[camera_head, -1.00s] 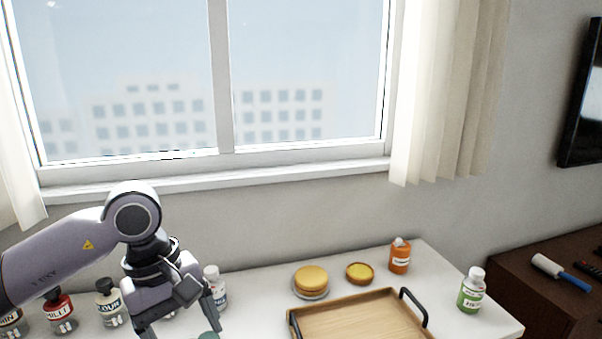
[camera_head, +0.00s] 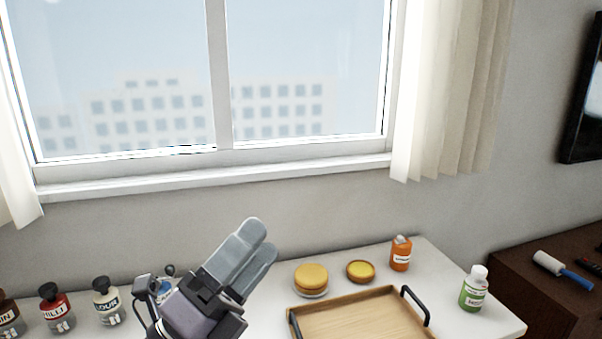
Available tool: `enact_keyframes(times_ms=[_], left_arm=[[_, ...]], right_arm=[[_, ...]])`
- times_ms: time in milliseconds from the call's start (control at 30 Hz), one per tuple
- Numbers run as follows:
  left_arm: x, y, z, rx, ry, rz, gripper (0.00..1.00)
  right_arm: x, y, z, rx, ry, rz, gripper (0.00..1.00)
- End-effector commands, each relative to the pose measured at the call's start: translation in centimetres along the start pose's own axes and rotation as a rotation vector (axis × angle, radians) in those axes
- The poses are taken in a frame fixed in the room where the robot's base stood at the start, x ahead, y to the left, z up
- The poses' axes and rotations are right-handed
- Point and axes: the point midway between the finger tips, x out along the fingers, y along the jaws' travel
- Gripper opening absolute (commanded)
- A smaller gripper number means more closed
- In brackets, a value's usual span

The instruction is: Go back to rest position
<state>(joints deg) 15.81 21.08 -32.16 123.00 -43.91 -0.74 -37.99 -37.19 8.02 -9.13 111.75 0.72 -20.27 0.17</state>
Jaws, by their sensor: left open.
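My left gripper (camera_head: 248,252) is in the lower middle of the head view, in front of the white counter. Its two grey fingers point up and to the right, slightly apart, with nothing seen between them. The rest of my left arm runs out of the bottom of the picture. My right gripper is not in view.
A wooden tray (camera_head: 345,307) with black handles lies on the white counter (camera_head: 478,322). Behind it are pancake-like yellow stacks (camera_head: 311,277) and an orange bottle (camera_head: 400,254). A green bottle (camera_head: 473,290) stands right. Spice jars (camera_head: 56,308) stand at left.

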Motion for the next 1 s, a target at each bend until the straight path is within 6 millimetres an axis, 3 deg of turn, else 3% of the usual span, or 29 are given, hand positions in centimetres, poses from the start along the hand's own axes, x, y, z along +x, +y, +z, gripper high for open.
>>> enact_keyframes(times_ms=[100, 233, 367, 500, 700, 1000], left_arm=[[-3.0, 3.4, 3.0, -0.262, -0.237, 0.16, 0.77], [-7.8, 7.6, 5.1, -0.535, -0.496, 0.337, 0.77], [-14.1, 11.6, 5.3, -0.792, -0.761, 0.521, 0.77], [-21.9, 14.7, 3.3, -1.04, -1.052, 0.724, 0.77], [-31.0, 15.7, -1.0, -1.277, -1.398, 0.964, 0.77], [-39.4, 13.5, -6.8, -1.442, -1.754, 1.221, 0.77]], right_arm=[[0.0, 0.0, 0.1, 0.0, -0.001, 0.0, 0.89], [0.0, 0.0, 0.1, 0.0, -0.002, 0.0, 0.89], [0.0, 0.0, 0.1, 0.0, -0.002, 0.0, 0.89], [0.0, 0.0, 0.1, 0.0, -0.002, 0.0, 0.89], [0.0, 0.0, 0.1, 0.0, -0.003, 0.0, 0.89], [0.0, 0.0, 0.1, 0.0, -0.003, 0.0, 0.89]])
